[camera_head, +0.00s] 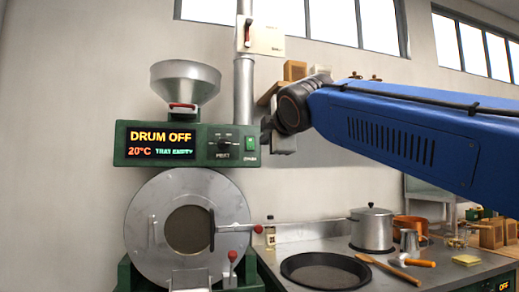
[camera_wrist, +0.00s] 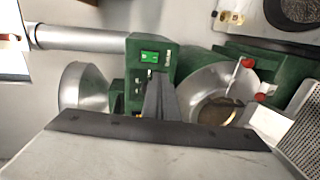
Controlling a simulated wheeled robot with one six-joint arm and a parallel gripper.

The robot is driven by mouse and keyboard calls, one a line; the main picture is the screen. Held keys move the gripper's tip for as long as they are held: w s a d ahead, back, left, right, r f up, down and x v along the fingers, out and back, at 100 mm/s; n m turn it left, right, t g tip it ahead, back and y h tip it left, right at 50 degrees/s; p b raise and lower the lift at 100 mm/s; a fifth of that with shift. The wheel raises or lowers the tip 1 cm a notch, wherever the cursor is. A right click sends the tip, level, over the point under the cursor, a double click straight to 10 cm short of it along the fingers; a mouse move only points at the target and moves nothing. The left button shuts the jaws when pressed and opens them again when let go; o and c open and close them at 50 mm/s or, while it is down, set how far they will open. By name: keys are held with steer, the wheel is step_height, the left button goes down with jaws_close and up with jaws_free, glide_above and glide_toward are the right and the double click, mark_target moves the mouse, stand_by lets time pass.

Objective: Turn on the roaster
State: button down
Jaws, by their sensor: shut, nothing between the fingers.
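The roaster has a dark green control panel (camera_head: 185,165) with a lit display (camera_head: 160,144) reading "DRUM OFF", "20°C" and what looks like "TRAY EMPTY". A dark knob (camera_head: 223,145) sits right of the display, and a bright green switch (camera_head: 250,144) is near the panel's right end. In the wrist view, turned sideways, the green switch (camera_wrist: 149,56) shows beyond the fingertips. My gripper (camera_wrist: 160,82) is shut and empty, pointing at the panel close to the switch. I cannot tell whether it touches. In the head view, my gripper is small and dark beside the panel's right end.
A metal hopper (camera_head: 185,82) stands above the panel, and the round drum front (camera_head: 150,215) with a red-knobbed handle is below. A steel counter (camera_head: 440,262) at right holds a black pan (camera_head: 325,271), a lidded pot (camera_head: 371,228) and utensils. A pipe (camera_head: 243,90) rises behind.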

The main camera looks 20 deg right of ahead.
mark_target(251, 149)
steer(key=shift+w+r, duration=0.2)
steer(key=shift+r, duration=0.3)
steer(key=w, duration=0.4)
steer(key=w+f, duration=0.1)
steer(key=w, duration=0.9)
steer(key=shift+f, duration=0.4)
steer(key=shift+w+f, duration=0.1)
steer(key=shift+w, duration=0.1)
steer(key=shift+s+f, duration=0.1)
steer(key=shift+s, duration=0.05)
